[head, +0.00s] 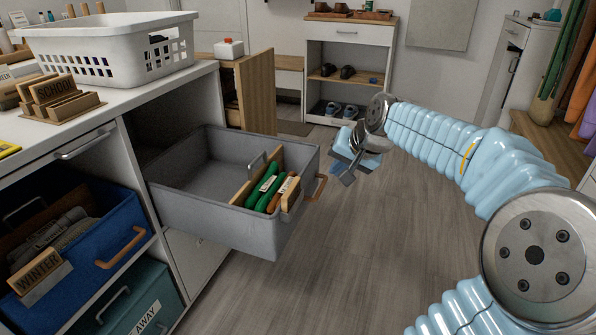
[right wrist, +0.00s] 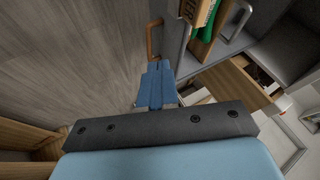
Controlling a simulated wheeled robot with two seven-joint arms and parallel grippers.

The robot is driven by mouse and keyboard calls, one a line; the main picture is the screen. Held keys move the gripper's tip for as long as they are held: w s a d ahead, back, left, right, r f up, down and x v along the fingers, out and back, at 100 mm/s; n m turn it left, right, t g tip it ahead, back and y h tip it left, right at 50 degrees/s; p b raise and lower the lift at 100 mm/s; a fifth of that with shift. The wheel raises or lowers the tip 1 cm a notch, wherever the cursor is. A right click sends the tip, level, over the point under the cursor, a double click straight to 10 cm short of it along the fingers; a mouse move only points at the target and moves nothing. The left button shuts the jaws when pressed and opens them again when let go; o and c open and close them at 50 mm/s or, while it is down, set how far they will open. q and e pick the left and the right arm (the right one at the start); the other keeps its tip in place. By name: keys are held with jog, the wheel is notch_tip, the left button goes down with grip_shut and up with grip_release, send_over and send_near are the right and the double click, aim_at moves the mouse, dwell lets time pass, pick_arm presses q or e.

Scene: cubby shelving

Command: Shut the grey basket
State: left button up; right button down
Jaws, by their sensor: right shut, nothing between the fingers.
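The grey basket (head: 225,226) is pulled well out of its cubby in the white shelving unit, in the middle of the head view. Green items (head: 266,189) and wooden dividers stand inside its front end. Its tan handle (head: 319,187) is on the front wall and also shows in the right wrist view (right wrist: 154,40). My right gripper (head: 341,172) is shut and empty, just in front of the handle and apart from it in the head view. Its blue fingers (right wrist: 159,68) point towards the handle in the right wrist view. My left gripper is not in view.
A white laundry basket (head: 110,66) and a wooden sign stand on the counter. A blue basket (head: 85,250) and a teal basket (head: 140,297) sit below. A wooden door (head: 255,90) stands open behind. The floor (head: 380,250) in front is clear.

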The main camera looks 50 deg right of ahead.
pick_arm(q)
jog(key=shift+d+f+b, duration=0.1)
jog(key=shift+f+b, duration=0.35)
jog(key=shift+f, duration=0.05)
pick_arm(e)
jog(key=w+f, duration=0.7)
jog(key=w, duration=0.2)
jog(key=shift+f, duration=0.2)
